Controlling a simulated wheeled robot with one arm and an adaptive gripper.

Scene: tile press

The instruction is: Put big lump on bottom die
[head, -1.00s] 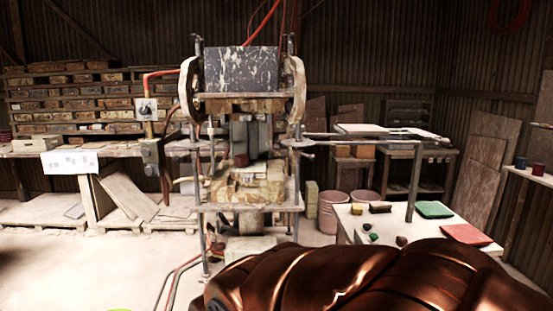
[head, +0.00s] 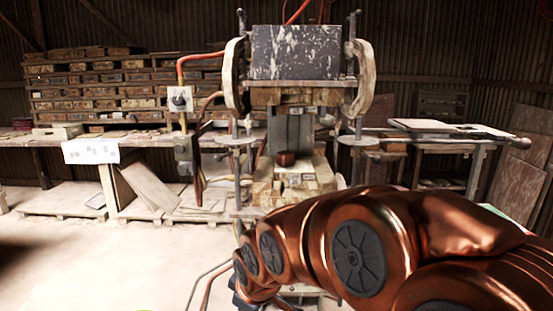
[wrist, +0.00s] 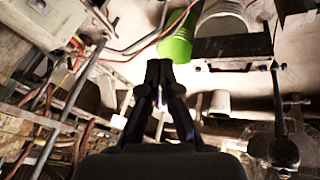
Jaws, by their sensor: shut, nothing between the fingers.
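A reddish-brown round lump (head: 285,158) sits in the press in the head view, on top of the pale, stained lower block that looks like the bottom die (head: 290,182). It looks upright and apart from the upper part of the press. My gripper (wrist: 158,68) is shut and empty in the wrist view, with its fingertips together. In the head view my copper arm crosses the lower right and reaches down to the left, below and in front of the press. The arm hides the lower press.
The press frame (head: 238,85) stands ahead with guide posts and side arms. A control box (head: 180,98) and hoses are left of it. Shelves of bricks (head: 95,88) line the back left. Open floor (head: 100,260) lies at left. A green bucket (wrist: 180,42) is close to my fingertips.

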